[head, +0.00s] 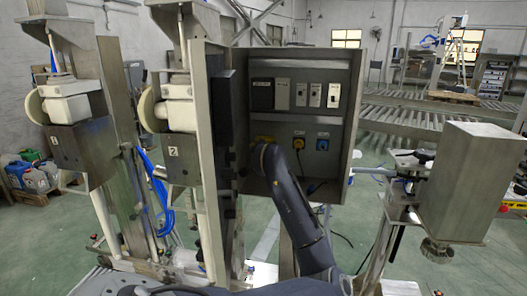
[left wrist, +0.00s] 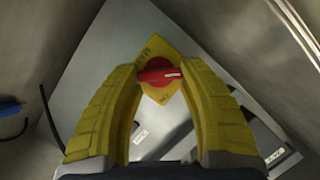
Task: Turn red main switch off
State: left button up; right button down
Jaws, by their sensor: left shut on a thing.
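The red main switch (left wrist: 158,75) shows in the left wrist view as a red knob with a white mark at its right end. It lies roughly crosswise in the picture on a yellow diamond-shaped plate (left wrist: 158,50). My left gripper (left wrist: 160,75) has its two yellow fingers closed on the knob from both sides. In the head view my dark left arm reaches into the open grey cabinet (head: 355,95). My arm hides the knob there. My right gripper is not seen.
Inside the cabinet are a row of switch boxes (head: 315,94), a yellow socket (head: 298,143) and a blue socket (head: 322,144). The cabinet's side walls stand close around my arm. A metal box (head: 470,185) stands at the right.

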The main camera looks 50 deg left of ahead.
pick_arm(q)
jog(key=shift+r, duration=0.1)
dwell(0.3)
jog(key=o, duration=1.2)
jog(key=v, duration=1.2)
jog(key=shift+s, duration=0.1)
